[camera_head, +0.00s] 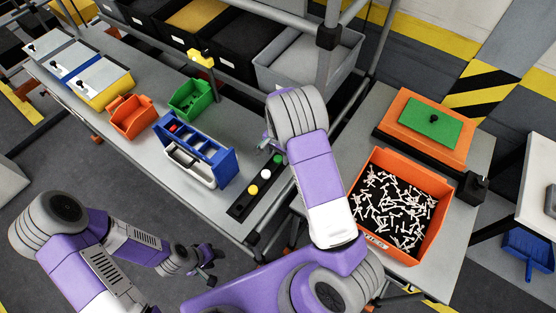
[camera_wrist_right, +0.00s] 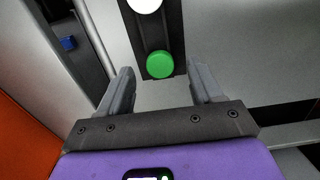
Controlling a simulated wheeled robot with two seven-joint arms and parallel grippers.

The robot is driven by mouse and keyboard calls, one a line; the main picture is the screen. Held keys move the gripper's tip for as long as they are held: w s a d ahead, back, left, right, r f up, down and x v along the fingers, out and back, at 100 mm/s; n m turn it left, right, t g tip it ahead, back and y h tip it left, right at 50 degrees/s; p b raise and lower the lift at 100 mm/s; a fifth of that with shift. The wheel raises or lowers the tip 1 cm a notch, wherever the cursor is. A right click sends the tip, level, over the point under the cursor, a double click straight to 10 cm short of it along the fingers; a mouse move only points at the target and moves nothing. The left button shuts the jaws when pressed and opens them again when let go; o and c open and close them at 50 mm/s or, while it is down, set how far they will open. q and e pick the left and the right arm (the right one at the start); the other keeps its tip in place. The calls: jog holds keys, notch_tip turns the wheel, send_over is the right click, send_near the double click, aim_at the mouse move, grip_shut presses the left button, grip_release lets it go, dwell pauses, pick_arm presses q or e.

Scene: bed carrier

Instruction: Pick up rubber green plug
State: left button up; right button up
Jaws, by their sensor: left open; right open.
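The green plug (camera_head: 277,159) is a small round cap at the far end of a black strip (camera_head: 240,208) on the table. In the right wrist view, the green plug (camera_wrist_right: 160,64) shows just beyond and between the fingertips of my right gripper (camera_wrist_right: 162,80), which is open and empty. In the head view, my right arm hides most of that gripper. A white plug (camera_head: 266,173) and a yellow plug (camera_head: 252,189) sit in the same strip. My left gripper (camera_head: 208,258) is open and empty, off the near side of the table.
A blue rack (camera_head: 215,158) stands left of the strip, with green (camera_head: 190,98) and orange (camera_head: 131,116) bins beyond. An orange bin of white pieces (camera_head: 372,232) is right of my right arm. A grey post (camera_head: 327,65) rises behind it.

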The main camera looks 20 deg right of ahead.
jog(key=shift+f, duration=0.9)
jog(key=shift+c, duration=0.3)
jog(key=c, duration=1)
jog(key=shift+r, duration=0.1)
jog(key=shift+c, duration=0.2)
